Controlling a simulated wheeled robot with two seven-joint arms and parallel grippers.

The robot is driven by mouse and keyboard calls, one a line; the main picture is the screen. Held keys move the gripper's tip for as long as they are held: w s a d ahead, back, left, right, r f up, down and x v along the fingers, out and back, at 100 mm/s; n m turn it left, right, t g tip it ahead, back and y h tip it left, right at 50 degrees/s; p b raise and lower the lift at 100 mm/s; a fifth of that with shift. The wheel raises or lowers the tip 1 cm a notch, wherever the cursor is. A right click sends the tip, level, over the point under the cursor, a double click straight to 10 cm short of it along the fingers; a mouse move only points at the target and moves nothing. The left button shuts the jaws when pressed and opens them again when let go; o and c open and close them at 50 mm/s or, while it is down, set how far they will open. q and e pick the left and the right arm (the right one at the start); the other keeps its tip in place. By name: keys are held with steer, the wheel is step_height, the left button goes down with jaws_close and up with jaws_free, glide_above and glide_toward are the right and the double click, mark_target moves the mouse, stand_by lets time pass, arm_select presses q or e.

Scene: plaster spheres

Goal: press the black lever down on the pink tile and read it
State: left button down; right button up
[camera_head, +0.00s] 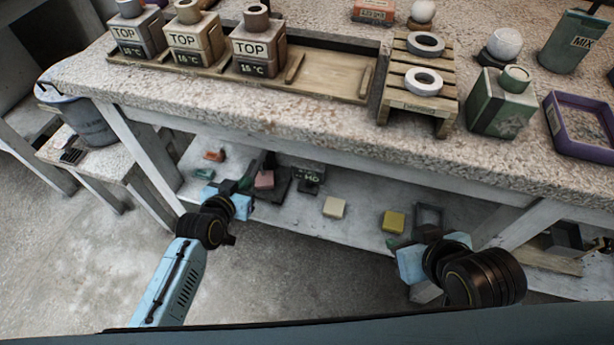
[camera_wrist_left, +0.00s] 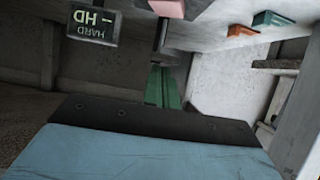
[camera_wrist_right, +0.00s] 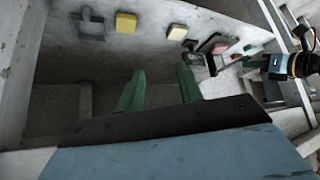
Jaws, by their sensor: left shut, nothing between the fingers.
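The pink tile (camera_head: 264,180) lies on the lower shelf, by a dark stand with a black upright part (camera_head: 270,160) that may be the lever. A dark display (camera_head: 309,177) stands right of it. My left gripper (camera_head: 250,188) is shut and empty, close to the left of the pink tile. Its green fingers (camera_wrist_left: 160,85) point towards the stand; I cannot tell whether they touch it. My right gripper (camera_wrist_right: 158,88) is open and empty.
On the shelf lie a cream block (camera_head: 334,207), a yellow block (camera_head: 393,221), a square frame (camera_head: 428,215), an orange block (camera_head: 214,155) and a green block (camera_head: 204,173). The worktop (camera_head: 330,115) overhangs the shelf. A bucket (camera_head: 85,115) stands at left.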

arm_select(q)
steer(key=shift+r+p, duration=1.2)
steer(key=shift+p, duration=0.1)
steer(key=shift+r+p, duration=0.45)
steer(key=shift+p, duration=0.05)
arm_select(e)
steer(key=s+d+f+g+h, duration=0.1)
steer(key=s+d+f+g, duration=0.2)
steer(key=f, duration=0.4)
steer(key=shift+s+d+f+g, duration=0.3)
steer(key=shift+s+f+g, duration=0.1)
steer(key=shift+s+g, duration=0.25)
